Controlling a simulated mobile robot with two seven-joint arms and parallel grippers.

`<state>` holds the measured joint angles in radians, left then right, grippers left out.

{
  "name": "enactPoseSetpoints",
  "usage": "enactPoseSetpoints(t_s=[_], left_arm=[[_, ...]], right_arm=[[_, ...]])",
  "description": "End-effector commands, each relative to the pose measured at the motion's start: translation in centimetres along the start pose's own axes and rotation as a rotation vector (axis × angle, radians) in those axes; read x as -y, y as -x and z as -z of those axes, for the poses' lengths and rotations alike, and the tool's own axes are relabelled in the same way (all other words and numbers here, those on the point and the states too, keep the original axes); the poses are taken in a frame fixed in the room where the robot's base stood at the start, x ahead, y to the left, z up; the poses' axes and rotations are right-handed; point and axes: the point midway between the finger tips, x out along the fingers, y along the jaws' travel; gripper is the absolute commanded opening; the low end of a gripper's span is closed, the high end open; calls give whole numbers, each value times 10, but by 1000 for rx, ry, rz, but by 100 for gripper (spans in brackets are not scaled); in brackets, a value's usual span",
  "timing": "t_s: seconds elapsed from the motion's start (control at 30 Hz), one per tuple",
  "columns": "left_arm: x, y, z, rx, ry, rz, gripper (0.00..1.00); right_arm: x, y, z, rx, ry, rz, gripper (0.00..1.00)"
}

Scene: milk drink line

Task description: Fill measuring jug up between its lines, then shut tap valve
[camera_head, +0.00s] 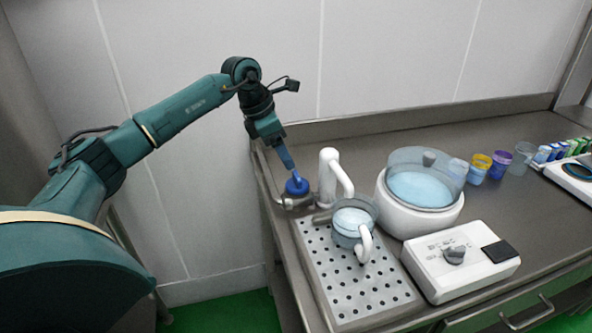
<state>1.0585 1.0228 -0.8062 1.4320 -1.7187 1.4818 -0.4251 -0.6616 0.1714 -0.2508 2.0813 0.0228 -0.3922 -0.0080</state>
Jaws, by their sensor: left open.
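The measuring jug (347,233) stands on the perforated drip tray (342,290), under the end of the white tap spout (329,172). It is clear, with a white handle facing the front, and pale liquid shows in it. Its lines are too small to make out, so I cannot tell the level against them. The blue tap valve (297,187) sits left of the spout at the counter's left end. My left gripper (293,177) points down right at the valve, its jaws open; I cannot tell whether they touch it. My right gripper is out of view.
A white round bowl (414,218) with a clear lid and pale blue liquid stands right of the jug. A white control box (461,262) with a knob sits in front of it. Several cups (480,169) stand farther right.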

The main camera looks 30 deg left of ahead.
Motion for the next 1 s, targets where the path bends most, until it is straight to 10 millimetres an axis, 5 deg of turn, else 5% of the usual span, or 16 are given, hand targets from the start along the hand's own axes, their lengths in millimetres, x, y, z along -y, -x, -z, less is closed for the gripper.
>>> enactPoseSetpoints(t_s=[0.2,0.4,0.8,1.0], left_arm=[[1,-46,0,-1,0,4,68],[1,-71,-1,1,1,2,68],[0,-80,-1,2,0,1,68],[0,-79,-1,2,0,1,53]], right_arm=[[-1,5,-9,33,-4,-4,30],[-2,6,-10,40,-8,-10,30],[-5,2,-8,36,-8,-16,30],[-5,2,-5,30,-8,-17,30]])
